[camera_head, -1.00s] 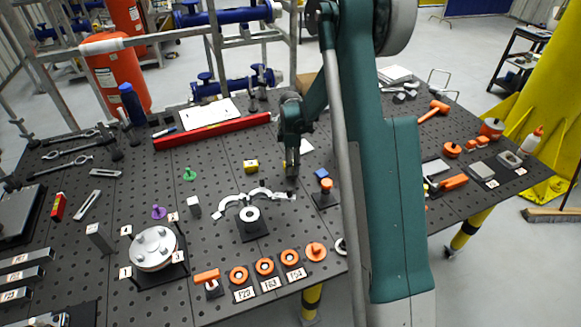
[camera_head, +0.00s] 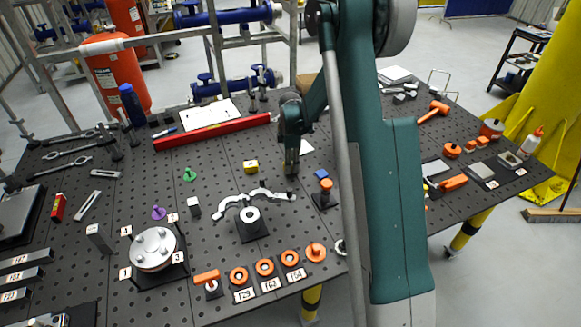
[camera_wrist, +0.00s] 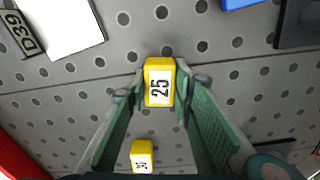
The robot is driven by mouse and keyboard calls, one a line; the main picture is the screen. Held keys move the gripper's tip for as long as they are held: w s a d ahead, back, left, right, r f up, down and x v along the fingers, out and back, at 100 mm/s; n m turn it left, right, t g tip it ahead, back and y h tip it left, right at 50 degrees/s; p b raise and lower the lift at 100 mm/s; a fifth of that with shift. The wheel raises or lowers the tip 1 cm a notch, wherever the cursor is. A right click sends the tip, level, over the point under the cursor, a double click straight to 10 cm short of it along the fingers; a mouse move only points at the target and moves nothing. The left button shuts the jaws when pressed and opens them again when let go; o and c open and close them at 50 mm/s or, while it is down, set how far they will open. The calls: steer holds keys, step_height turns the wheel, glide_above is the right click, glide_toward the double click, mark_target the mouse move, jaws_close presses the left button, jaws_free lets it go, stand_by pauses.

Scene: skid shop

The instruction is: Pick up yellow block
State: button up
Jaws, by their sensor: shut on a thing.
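A yellow block (camera_wrist: 160,84) with a white label reading 25 sits between the fingertips of my gripper (camera_wrist: 160,88) in the wrist view. The fingers are shut on its sides. In the head view my gripper (camera_head: 291,168) points down at the perforated table, and the held block is hidden there. I cannot tell whether it touches the table. A second yellow block (camera_head: 250,166) lies to the left of my gripper in the head view. It also shows in the wrist view (camera_wrist: 142,156), with a label too small to read surely.
A blue block (camera_head: 321,173) and an orange-topped part (camera_head: 326,184) stand just right of my gripper. A curved metal clamp (camera_head: 230,204) lies in front. A red level (camera_head: 212,132) lies behind to the left. Bare perforated table (camera_head: 225,165) is between them.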

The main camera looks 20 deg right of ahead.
steer(key=shift+r, duration=0.15)
steer(key=shift+r, duration=4.9)
step_height(320, 180, up, 12)
steer(key=d, duration=0.1)
steer(key=w+d+n+p, duration=0.2)
steer(key=w+d, duration=0.1)
steer(key=d, duration=2.4)
steer(key=shift+s+d+f, duration=0.1)
steer(key=shift+d+f, duration=0.1)
steer(key=shift+f, duration=1.2)
steer(key=shift+s+d+f, duration=0.1)
steer(key=shift+d+f, duration=0.1)
steer(key=shift+f, duration=1.15)
